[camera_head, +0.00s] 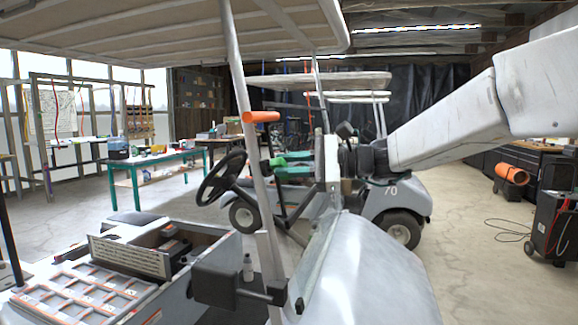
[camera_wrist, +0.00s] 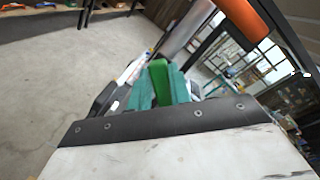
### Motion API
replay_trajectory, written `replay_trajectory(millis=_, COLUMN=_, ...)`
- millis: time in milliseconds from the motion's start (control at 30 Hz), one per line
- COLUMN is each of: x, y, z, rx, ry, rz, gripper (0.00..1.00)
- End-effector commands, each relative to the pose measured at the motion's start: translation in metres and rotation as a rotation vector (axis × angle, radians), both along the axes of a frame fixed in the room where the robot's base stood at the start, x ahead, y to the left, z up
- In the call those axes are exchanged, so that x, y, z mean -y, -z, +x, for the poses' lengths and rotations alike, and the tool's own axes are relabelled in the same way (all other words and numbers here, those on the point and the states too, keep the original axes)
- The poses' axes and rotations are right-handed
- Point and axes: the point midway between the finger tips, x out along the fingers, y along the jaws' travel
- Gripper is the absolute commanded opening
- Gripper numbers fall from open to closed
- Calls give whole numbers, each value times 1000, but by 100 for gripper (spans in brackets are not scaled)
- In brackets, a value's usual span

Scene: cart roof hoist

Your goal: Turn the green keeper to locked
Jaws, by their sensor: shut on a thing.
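My gripper (camera_head: 286,159) reaches in from the right, beside the slanted grey roof post of the near cart. In the wrist view its two teal fingers (camera_wrist: 162,84) are closed around the green keeper (camera_wrist: 160,82), a brighter green piece showing between them. In the head view the keeper cannot be told apart from the green fingers. The fingers cover much of the keeper, so I cannot tell which way it is turned.
An orange cylinder (camera_head: 261,117) sticks out from the roof post (camera_head: 250,140), above my gripper; it also shows in the wrist view (camera_wrist: 247,17). The steering wheel (camera_head: 221,178) is to the left. A second cart (camera_head: 385,200) and a green table (camera_head: 160,158) stand behind.

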Motion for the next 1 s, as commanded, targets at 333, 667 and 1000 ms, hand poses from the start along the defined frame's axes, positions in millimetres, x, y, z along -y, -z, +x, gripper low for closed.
replay_trajectory(millis=333, x=0, y=-1, z=1, rx=301, ry=-67, rz=-110, gripper=0)
replay_trajectory(millis=667, x=0, y=-2, z=1, rx=526, ry=-117, rz=-193, gripper=0)
replay_trajectory(millis=1000, x=0, y=-2, z=1, rx=640, ry=-142, rz=-234, gripper=0)
